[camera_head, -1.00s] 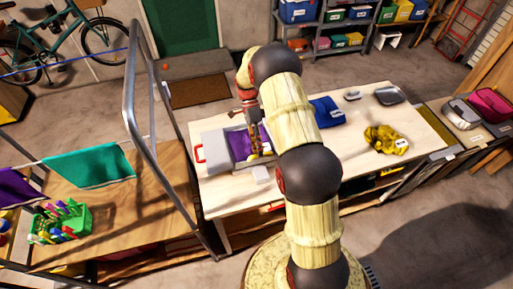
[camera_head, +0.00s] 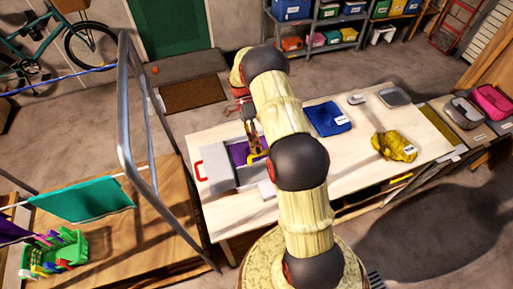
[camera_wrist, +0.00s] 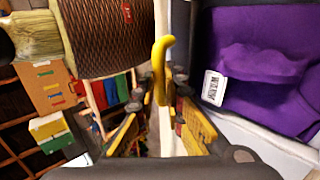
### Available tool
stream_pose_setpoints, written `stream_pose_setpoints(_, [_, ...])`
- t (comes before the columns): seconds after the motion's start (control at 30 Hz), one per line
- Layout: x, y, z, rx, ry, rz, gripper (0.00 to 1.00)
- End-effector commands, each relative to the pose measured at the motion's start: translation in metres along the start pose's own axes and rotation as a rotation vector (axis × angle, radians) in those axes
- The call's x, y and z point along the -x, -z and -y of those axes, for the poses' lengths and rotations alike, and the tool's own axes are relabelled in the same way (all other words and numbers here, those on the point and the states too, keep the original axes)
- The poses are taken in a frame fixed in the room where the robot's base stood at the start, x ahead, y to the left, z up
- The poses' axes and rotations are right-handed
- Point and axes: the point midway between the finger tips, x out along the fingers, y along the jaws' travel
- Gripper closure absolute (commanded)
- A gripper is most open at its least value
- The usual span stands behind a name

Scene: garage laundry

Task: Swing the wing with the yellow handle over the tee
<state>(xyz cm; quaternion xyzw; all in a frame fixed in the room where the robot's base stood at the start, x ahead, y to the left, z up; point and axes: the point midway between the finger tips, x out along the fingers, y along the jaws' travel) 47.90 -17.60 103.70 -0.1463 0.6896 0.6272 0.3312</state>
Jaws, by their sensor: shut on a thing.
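The purple tee (camera_head: 239,153) lies on the grey folding board (camera_head: 217,174) at the left of the work table. It also shows in the wrist view (camera_wrist: 260,65), with a white label on it. A red handle (camera_head: 199,171) sticks out at the board's left side. The yellow handle (camera_wrist: 158,70) is a curved bar standing between my fingers in the wrist view. My gripper (camera_wrist: 160,98) is shut on it, beside the tee. In the head view my gripper (camera_head: 252,138) is over the board's right part, and my arm hides the wing there. The wing's angle is unclear.
A blue folded cloth (camera_head: 328,118) and a crumpled yellow cloth (camera_head: 395,146) lie on the table (camera_head: 360,170) to the right.

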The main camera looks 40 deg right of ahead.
Motion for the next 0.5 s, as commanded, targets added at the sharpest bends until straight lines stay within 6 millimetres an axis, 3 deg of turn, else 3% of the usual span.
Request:
stream_pose_setpoints(0.03, [-0.0328, -0.0006, 0.0125, 0.003, -0.057, 0.001, 1.0])
stream_pose_setpoints(0.5, [-0.0327, -0.0002, 0.0157, 0.003, -0.125, 0.001, 1.0])
